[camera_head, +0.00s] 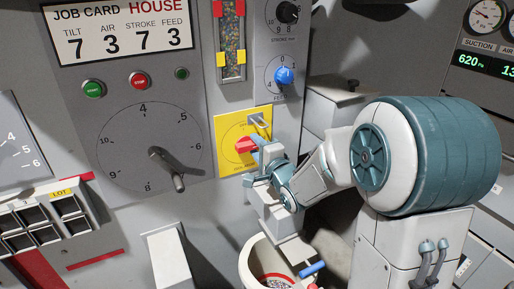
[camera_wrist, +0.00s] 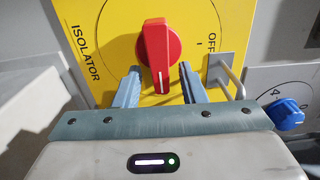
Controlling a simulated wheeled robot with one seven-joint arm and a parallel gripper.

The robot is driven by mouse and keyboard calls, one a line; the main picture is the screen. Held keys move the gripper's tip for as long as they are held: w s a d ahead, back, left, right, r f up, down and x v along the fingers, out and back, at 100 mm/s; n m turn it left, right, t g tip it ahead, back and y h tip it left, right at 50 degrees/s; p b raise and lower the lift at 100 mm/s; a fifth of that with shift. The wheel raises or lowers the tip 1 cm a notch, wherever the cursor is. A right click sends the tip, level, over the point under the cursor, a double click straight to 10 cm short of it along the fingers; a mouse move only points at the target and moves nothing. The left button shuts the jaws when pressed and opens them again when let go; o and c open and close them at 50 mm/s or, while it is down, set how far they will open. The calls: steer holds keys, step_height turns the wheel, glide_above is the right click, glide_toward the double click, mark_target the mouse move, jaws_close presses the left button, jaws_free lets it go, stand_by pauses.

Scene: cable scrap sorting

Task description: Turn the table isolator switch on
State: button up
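The isolator switch is a red handle (camera_wrist: 160,55) on a yellow plate (camera_wrist: 100,30) marked ISOLATOR and OFF. The handle's white line points down in the wrist view. In the head view, the handle (camera_head: 245,145) sits on the yellow plate (camera_head: 228,128), partly hidden by my gripper. My gripper (camera_wrist: 160,70) is open, with one blue finger on each side of the handle's lower end. A gap shows on the left; the right finger is close, and I cannot tell if it touches. My gripper also shows in the head view (camera_head: 262,163).
A blue feed knob (camera_head: 284,76) is above. A large dial with a lever (camera_head: 165,165) is left of the plate. A white round bin (camera_head: 257,265) stands below my gripper.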

steer(key=b+v, duration=0.7)
steer(key=v, duration=0.7)
stand_by(0.5)
